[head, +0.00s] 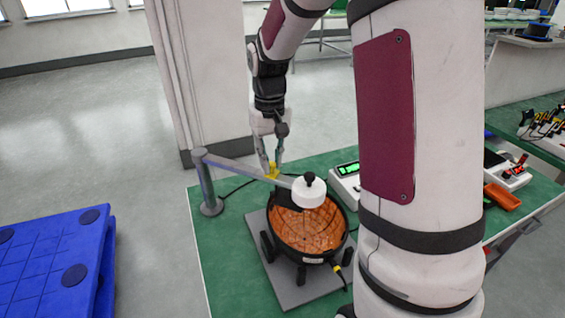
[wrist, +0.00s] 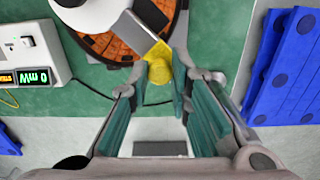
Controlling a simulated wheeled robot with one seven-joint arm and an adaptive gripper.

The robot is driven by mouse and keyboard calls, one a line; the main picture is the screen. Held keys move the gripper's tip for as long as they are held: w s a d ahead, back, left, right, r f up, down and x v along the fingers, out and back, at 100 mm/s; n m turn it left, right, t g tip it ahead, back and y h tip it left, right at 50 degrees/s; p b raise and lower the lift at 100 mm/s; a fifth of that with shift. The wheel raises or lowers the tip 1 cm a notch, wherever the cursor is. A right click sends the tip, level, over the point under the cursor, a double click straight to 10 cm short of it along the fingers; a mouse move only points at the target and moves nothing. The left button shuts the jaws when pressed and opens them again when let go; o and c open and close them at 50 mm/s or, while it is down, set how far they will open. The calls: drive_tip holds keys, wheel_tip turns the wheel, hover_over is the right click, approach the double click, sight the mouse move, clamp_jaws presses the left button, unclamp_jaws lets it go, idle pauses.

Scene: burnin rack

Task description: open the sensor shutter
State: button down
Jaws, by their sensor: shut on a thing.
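My gripper (head: 272,163) reaches down beside the grey swing arm (head: 236,168). In the wrist view my gripper (wrist: 162,77) has its fingertips on both sides of a round yellow knob (wrist: 159,71), shut on it. The knob joins a flat yellow tab (wrist: 158,52) at the edge of the round fixture; the yellow part also shows in the head view (head: 273,171). A white sensor head (head: 309,192) with a black top knob sits at the arm's end, over the black-rimmed bowl (head: 340,246) with an orange patterned inside. The shutter's underside is hidden.
A meter (wrist: 33,52) reads 0 mW in green; its box (head: 346,182) stands right of the bowl. A grey post (head: 207,185) carries the swing arm. The green bench top (head: 222,262) is clear at left. A blue pallet (head: 50,262) is on the floor.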

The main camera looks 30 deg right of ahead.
sight(263, 172)
drive_tip(key=shift+w+a, duration=0.35)
drive_tip(key=shift+w, duration=0.2)
drive_tip(key=shift+w+a, duration=0.3)
drive_tip(key=shift+w, duration=0.2)
drive_tip(key=c, duration=1.5)
unclamp_jaws()
drive_tip(key=shift+o, duration=0.2)
wheel_tip(263, 172, up, 12)
drive_tip(key=shift+s, duration=0.1)
